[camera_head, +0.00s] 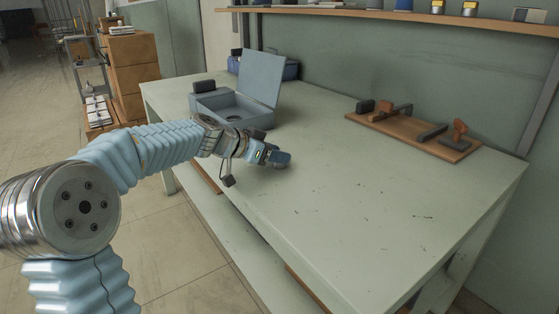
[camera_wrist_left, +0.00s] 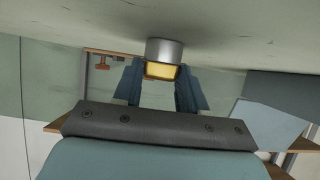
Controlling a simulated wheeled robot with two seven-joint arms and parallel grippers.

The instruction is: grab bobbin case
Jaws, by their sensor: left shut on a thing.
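The bobbin case (camera_wrist_left: 165,52), a short silver cylinder with a yellow face, sits between the fingertips of my left gripper (camera_wrist_left: 160,82) in the left wrist view. The fingers are shut on its sides. It appears at the table surface; I cannot tell whether it touches it. In the head view my left gripper (camera_head: 277,157) is low over the left part of the pale green table (camera_head: 345,190), and I cannot make out the bobbin case there. My right gripper is not in view.
An open blue-grey box (camera_head: 213,105) with a raised lid stands just behind my left gripper. A wooden board (camera_head: 405,132) with several dark tools lies at the back right. A shelf (camera_head: 400,15) runs along the wall. The table's middle and front are clear.

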